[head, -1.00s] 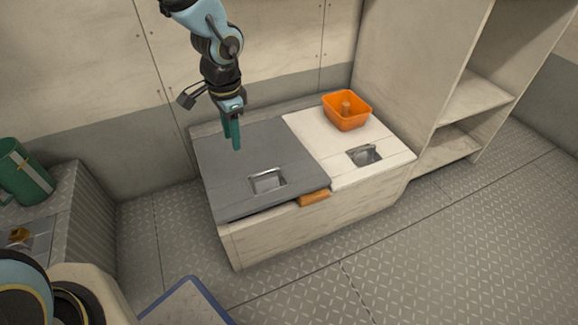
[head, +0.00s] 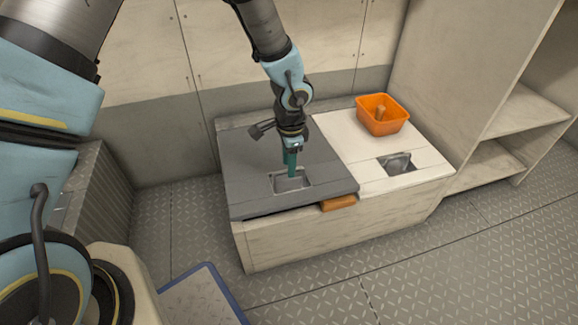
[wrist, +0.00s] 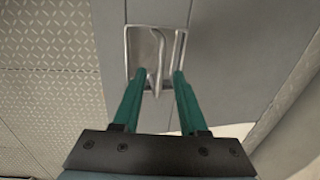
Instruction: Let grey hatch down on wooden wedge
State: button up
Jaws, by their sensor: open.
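The grey hatch (head: 254,163) covers the left part of the pale locker and lies nearly flat, with a dark gap under its front edge. The wooden wedge (head: 338,203) sits at the front edge near the hatch's right corner, partly under it. A recessed metal handle (head: 293,182) is set in the hatch; in the wrist view the handle (wrist: 158,60) stands up from its recess. My gripper (head: 291,175) points down at the recess, and in the wrist view its green fingers (wrist: 160,72) are apart on either side of the handle. Nothing is held.
A white hatch (head: 365,148) beside it has its own recessed handle (head: 395,163) and bears an orange bin (head: 381,115). An open shelf unit (head: 515,115) stands at the right. A blue-edged panel (head: 205,298) is in front. The floor at right is clear.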

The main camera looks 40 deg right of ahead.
jog(key=shift+f, duration=0.2)
grip_shut()
jog(key=shift+w, duration=0.1)
dwell(1.3)
